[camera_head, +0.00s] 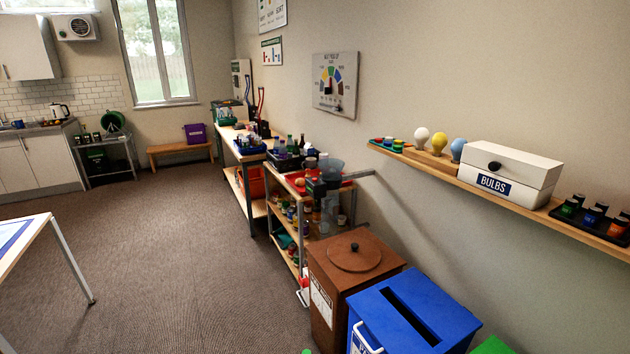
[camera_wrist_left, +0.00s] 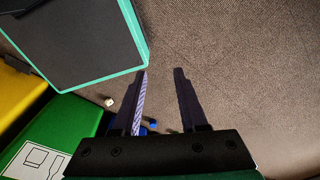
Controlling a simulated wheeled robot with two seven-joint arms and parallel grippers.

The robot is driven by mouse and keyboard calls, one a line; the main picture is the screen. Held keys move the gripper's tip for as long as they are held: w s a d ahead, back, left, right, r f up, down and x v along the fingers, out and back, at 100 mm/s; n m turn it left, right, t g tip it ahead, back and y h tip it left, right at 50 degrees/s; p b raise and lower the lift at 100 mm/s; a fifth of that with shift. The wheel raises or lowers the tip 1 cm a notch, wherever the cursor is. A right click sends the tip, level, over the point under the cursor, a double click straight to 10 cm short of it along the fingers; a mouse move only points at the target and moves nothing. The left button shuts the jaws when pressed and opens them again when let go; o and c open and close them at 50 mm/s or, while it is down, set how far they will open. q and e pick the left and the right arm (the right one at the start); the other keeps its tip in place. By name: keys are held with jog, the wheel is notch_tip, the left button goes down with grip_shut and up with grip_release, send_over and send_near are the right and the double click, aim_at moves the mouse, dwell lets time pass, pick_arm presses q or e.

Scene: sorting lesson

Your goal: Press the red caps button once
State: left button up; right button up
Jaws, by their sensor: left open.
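I cannot pick out a red caps button for sure in either view. A cluster of small coloured pieces (camera_head: 388,143), some of them red, sits at the left end of the wall shelf in the head view, too small to tell apart. My left gripper (camera_wrist_left: 160,78) shows in the left wrist view with its two dark fingers apart, nothing held between them, above the carpet. Neither gripper shows in the head view, and my right gripper is in no frame.
The wall shelf (camera_head: 455,182) carries bulbs and a white BULBS box (camera_head: 508,172). Below stand a brown bin (camera_head: 335,290) and a blue bin (camera_head: 440,300). The wrist view shows a teal-rimmed box (camera_wrist_left: 80,40), a yellow bin (camera_wrist_left: 18,85) and a green bin (camera_wrist_left: 65,130). Open carpet lies left.

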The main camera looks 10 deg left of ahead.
pick_arm(q)
grip_shut()
dwell(1.5)
